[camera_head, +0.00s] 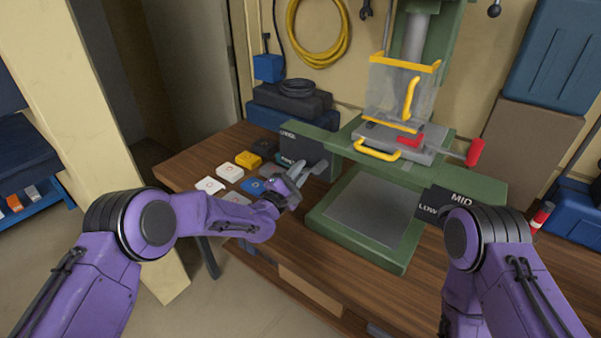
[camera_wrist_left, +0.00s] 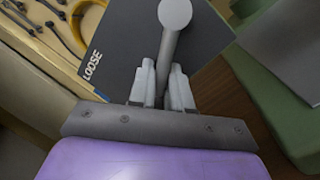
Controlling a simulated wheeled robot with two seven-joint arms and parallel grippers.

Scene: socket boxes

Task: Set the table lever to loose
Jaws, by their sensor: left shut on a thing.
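The table lever (camera_wrist_left: 172,45) is a grey rod with a round knob, set against a dark panel (camera_wrist_left: 125,45) marked LOOSE in the left wrist view. My left gripper (camera_wrist_left: 163,78) is shut on the rod, one pale finger on each side. In the head view the gripper (camera_head: 298,177) is at the panel's (camera_head: 295,148) lower right, with the lever's grey end (camera_head: 319,167) just beyond it. The panel's upper label there reads LOOSE; the lower label is partly covered. My right arm enters at lower right, but its gripper does not show.
A green press (camera_head: 385,245) with a clear guard (camera_head: 395,90) and a red-ended handle (camera_head: 475,152) stands right of the lever. White, yellow and blue blocks (camera_head: 209,185) lie left of my gripper on the wooden table (camera_head: 185,168). A MID/LOW panel (camera_head: 440,205) is at right.

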